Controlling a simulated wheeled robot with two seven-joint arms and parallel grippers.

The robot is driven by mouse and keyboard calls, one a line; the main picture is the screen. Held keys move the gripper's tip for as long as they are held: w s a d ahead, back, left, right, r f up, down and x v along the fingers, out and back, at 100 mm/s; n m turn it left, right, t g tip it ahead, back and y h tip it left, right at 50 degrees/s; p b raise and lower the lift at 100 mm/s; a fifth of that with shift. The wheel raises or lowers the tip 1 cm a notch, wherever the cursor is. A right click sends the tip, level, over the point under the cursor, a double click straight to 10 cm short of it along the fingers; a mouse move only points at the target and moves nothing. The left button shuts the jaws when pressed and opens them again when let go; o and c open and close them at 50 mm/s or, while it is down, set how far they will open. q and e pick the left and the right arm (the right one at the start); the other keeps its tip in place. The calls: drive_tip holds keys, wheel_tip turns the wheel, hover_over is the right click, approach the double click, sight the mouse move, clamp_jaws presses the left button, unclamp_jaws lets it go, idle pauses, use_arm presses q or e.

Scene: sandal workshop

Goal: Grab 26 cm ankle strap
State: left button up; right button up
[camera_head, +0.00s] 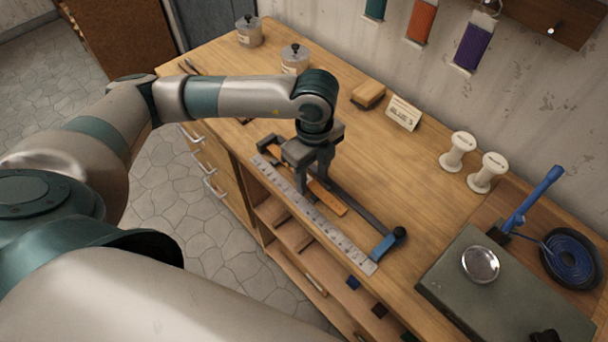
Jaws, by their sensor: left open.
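A narrow orange-tan strip (328,199), which may be the ankle strap, lies on the wooden bench beside a pale ruler (318,220). Its length cannot be read from here. My left gripper (313,184) points down over the strip, with its two fingers apart on either side of it. The gripper hides the middle of the strip. I cannot tell whether the fingers touch it. My right gripper is not in view.
A dark bar with a blue handle (383,246) lies close beside the strip. Two white spools (458,150), a small card (403,113) and a brush-like block (369,95) stand behind. A grey slab (455,282) is at right. Open shelves lie below the bench's front edge.

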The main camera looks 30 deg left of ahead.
sight(314, 185)
use_arm(q)
drive_tip(key=shift+c, duration=0.7)
clamp_jaws()
drive_tip(key=shift+r, duration=0.1)
drive_tip(key=shift+r+b, duration=0.55)
drive_tip(key=shift+r, duration=0.25)
drive_tip(key=shift+d+r+b, duration=0.2)
drive_tip(key=shift+r+b, duration=0.1)
drive_tip(key=shift+r, duration=0.3)
drive_tip(key=shift+d+r+b, duration=0.15)
drive_tip(key=shift+r+b, duration=0.1)
drive_tip(key=shift+r, duration=0.35)
drive_tip(key=s+d+r+b, duration=0.2)
drive_tip(key=s+d+r, duration=0.1)
drive_tip(key=d+r, duration=0.4)
drive_tip(key=d, duration=0.3)
drive_tip(key=shift+s+d+b, duration=0.15)
drive_tip(key=shift+d+b, duration=0.15)
